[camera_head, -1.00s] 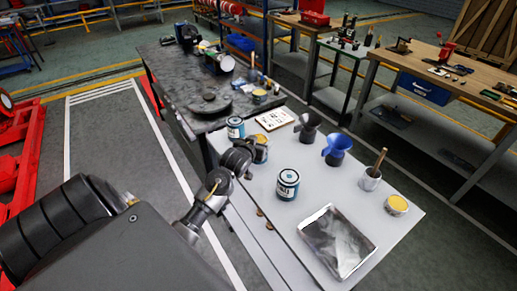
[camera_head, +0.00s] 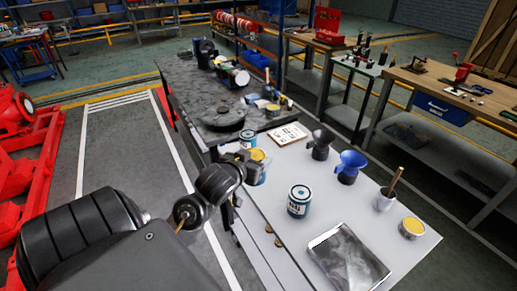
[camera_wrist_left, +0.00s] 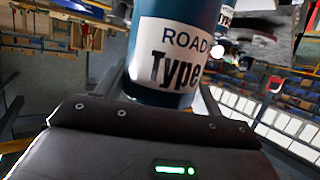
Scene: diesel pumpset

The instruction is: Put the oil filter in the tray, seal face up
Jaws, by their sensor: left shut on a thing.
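The oil filter, a blue can with a white label and a yellowish end, is in my left gripper. In the head view the filter (camera_head: 257,158) is partly hidden behind my left gripper (camera_head: 240,182), with its yellowish end uppermost. In the left wrist view the filter (camera_wrist_left: 172,55) fills the top middle between the fingers, its label partly readable as "ROAD" and "Type". The shiny metal tray (camera_head: 347,262) lies flat on the light table, right of and nearer than the gripper, and looks empty. My right gripper is out of view.
On the light table stand a similar blue can (camera_head: 299,201), another can (camera_head: 248,141), a dark funnel (camera_head: 320,145), a blue funnel (camera_head: 349,167), a cup with a handle (camera_head: 386,201) and a yellow-topped tin (camera_head: 411,228). The table between the near can and tray is clear.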

